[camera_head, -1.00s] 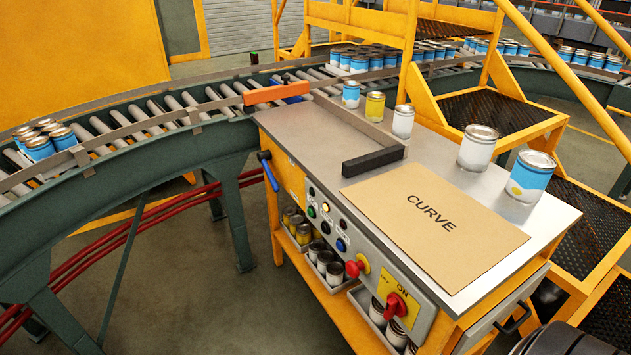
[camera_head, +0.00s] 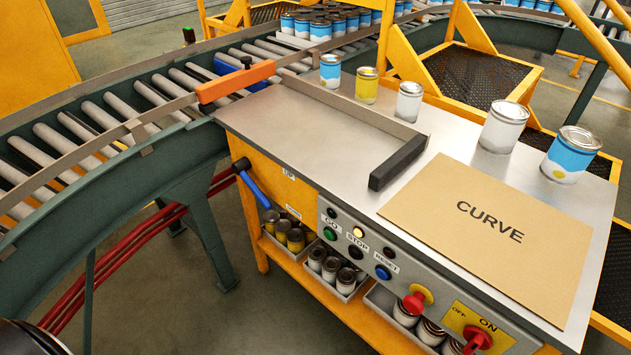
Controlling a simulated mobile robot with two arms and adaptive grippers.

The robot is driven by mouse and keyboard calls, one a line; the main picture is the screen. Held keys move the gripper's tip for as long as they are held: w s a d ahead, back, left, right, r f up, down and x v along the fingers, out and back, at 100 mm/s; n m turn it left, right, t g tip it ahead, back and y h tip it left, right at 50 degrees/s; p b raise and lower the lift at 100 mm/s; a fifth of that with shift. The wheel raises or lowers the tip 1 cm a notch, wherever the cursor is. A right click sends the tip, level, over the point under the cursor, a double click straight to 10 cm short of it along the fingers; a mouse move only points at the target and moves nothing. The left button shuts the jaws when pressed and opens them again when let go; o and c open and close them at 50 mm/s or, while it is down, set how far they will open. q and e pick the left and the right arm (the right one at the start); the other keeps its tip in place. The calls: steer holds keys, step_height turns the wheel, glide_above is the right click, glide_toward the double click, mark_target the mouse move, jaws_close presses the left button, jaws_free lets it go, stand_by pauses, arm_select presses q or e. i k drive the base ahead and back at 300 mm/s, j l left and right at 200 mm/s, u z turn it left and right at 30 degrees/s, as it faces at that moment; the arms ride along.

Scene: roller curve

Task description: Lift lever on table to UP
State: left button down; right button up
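The lever (camera_head: 252,186) has a blue handle and a dark pivot on the yellow left side of the table (camera_head: 282,120), near its left corner. Its handle slants down and to the right from the pivot. Neither of my grippers is in view, and nothing covers the lever.
A roller conveyor (camera_head: 108,112) with green legs curves past the table's left end. An orange bar (camera_head: 235,82) crosses it. A control panel (camera_head: 400,275) with buttons and red knobs fronts the table. Floor before the lever is clear.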

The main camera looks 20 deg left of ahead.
mark_target(239, 167)
steer(key=i+j+z, duration=0.1)
steer(key=j+z, duration=0.2)
steer(key=j, duration=0.5)
steer(key=j+z, duration=0.35)
steer(key=j, duration=0.45)
